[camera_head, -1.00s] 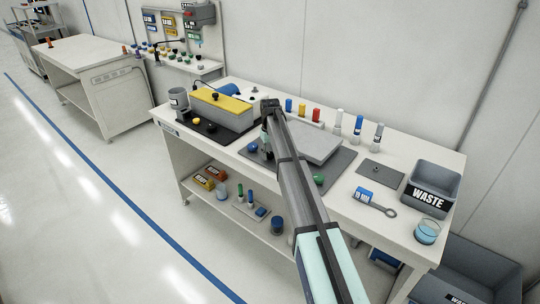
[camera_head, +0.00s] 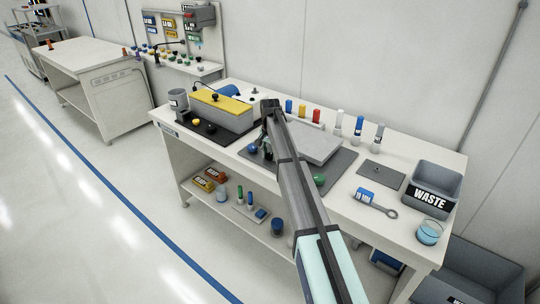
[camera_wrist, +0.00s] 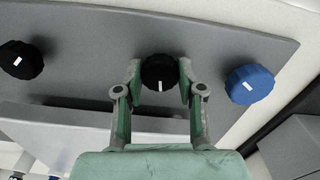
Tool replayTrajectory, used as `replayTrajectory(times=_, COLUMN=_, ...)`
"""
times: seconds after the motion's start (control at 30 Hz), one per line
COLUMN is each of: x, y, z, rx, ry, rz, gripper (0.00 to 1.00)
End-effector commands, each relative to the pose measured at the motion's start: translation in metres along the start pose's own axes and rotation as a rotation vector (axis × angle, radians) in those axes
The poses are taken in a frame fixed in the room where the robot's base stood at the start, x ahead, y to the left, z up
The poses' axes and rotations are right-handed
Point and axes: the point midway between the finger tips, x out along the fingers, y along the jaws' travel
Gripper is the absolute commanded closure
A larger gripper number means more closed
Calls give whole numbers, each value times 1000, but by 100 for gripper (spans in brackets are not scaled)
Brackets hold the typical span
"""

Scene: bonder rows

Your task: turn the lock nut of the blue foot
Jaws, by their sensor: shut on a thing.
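In the wrist view a black ribbed knob (camera_wrist: 160,74) with a white mark sits between the two fingers of my gripper (camera_wrist: 159,82). The fingers are shut on its sides. A blue ribbed knob (camera_wrist: 250,84) with a white mark stands to the right of the fingers, apart from them. In the head view the blue knob (camera_head: 252,148) shows on the dark mat, just left of my gripper (camera_head: 266,143). There my arm hides the held knob.
Another black knob (camera_wrist: 22,60) is at the left of the wrist view. A grey plate (camera_head: 315,145) lies on the mat, with a green knob (camera_head: 319,180) at its front. A yellow-topped block (camera_head: 222,104) stands left, and a waste bin (camera_head: 432,188) right.

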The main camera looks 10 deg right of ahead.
Motion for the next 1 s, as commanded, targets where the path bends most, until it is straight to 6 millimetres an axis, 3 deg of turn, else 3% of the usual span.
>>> replayTrajectory(times=0.33, x=2, y=1, z=1, rx=130, ry=-4, rz=3, gripper=96)
replayTrajectory(times=0.83, x=2, y=1, z=2, rx=146, ry=-4, rz=3, gripper=96)
replayTrajectory(times=0.87, x=2, y=1, z=2, rx=146, ry=-5, rz=4, gripper=51)
replayTrajectory(times=0.9, x=2, y=1, z=2, rx=146, ry=-4, rz=3, gripper=37)
replayTrajectory(times=1.0, x=1, y=1, z=1, rx=146, ry=-3, rz=3, gripper=36)
